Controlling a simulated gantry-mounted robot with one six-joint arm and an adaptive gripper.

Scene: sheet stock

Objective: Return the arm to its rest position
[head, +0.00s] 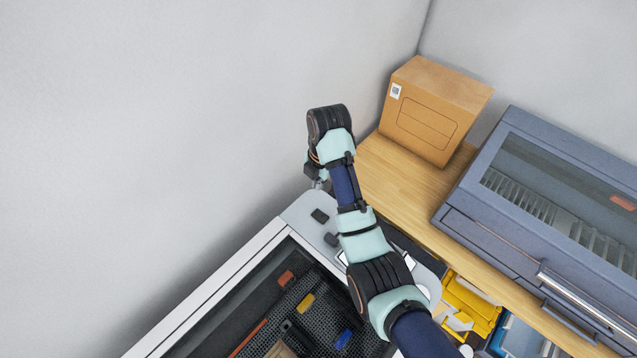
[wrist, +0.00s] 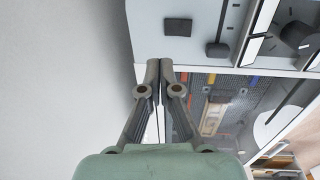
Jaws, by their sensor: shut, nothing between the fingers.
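My gripper (wrist: 160,72) is shut and empty in the wrist view, its two fingertips pressed together. It hangs above the front edge of a light grey panel (wrist: 200,20). In the head view my arm reaches up from the bottom right, bent at the elbow, with its wrist near the wall. The gripper is small and mostly hidden behind the wrist there (head: 319,184).
A cardboard box (head: 425,122) stands on a wooden shelf (head: 385,165). A large blue-grey machine (head: 470,215) is to the right. A white-framed bin (head: 215,308) with tools is below, and yellow trays (head: 470,300) lie right of my arm. The wall is close left.

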